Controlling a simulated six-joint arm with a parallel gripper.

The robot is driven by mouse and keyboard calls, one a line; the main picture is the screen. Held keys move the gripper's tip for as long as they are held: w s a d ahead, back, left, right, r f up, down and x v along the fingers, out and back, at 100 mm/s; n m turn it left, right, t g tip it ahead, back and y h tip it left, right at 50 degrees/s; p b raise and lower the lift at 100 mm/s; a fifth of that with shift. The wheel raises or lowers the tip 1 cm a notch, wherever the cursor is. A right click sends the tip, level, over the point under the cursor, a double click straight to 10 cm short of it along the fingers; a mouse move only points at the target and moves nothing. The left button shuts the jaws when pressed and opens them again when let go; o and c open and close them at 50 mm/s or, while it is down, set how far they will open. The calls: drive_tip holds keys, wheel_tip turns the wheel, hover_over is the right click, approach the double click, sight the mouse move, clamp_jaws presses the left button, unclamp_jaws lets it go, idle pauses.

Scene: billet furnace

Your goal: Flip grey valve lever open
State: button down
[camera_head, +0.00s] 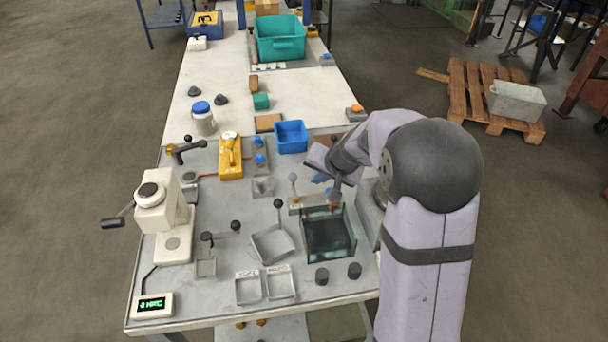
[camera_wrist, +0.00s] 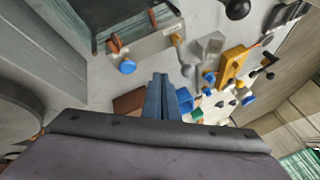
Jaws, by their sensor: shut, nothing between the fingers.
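The grey valve lever (camera_head: 293,178) has a round grey knob and stands up from a brass fitting on a grey block, behind the dark glass-like tank. In the wrist view the lever's grey knob (camera_wrist: 188,71) is to the right of my gripper's tips, apart from them. My gripper (camera_head: 335,198) is shut and empty, pointing down near the right end of the valve block. In the wrist view my gripper (camera_wrist: 160,78) shows both fingers together. A blue-knobbed valve (camera_wrist: 127,66) on the same block lies to the left of the fingers.
The dark tank (camera_head: 328,234) stands in front of the block. A black-knobbed lever (camera_head: 279,204) rises to its left. A blue bin (camera_head: 291,137) and a yellow fixture (camera_head: 230,157) stand behind. My arm covers the table's right edge.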

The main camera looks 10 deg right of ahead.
sight(294, 187)
drive_tip(key=shift+w+a+f+p, duration=0.25)
drive_tip(key=shift+w+a+p, duration=0.25)
drive_tip(key=shift+a, duration=0.15)
drive_tip(key=shift+w+a+f+p, duration=0.2)
drive_tip(key=shift+w+a+p, duration=0.3)
drive_tip(key=shift+a, duration=0.1)
drive_tip(key=shift+w+a+f, duration=0.25)
drive_tip(key=shift+w+a, duration=0.05)
drive_tip(key=shift+a, duration=0.15)
